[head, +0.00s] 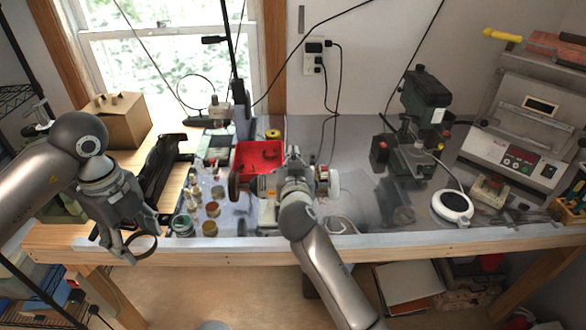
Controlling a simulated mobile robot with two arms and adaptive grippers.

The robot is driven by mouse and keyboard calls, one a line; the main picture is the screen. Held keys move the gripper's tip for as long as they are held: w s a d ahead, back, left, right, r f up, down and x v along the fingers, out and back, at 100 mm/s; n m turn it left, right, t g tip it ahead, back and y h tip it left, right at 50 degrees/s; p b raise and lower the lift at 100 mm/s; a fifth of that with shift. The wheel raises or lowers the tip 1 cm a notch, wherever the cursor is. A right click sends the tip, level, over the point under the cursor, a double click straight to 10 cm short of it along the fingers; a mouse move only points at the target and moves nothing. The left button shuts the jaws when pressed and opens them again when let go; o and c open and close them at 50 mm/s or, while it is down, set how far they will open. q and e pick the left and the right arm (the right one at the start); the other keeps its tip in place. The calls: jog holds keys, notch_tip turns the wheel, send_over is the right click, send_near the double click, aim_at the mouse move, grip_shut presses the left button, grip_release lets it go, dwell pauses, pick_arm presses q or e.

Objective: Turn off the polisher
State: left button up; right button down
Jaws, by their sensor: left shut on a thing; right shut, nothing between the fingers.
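The polisher (334,183) stands near the middle of the bench, with a pale wheel on its right end and a dark wheel on its left end. My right arm covers most of its body, and I cannot see its switch. My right gripper (293,156) is shut and empty, over the middle of the polisher. I cannot tell whether it touches the polisher. My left gripper (133,248) is at the front left edge of the bench, shut on a dark ring (155,244).
A red tray (259,157) lies behind the polisher. Several small jars (211,209) stand to its left. Some bench surface (365,215) right of the polisher is clear.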

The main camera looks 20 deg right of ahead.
jog(key=r+b+v, duration=0.1)
jog(key=v, duration=0.5)
jog(key=shift+d+r, duration=0.2)
jog(key=shift+w+d, duration=0.15)
jog(key=shift+f, duration=0.1)
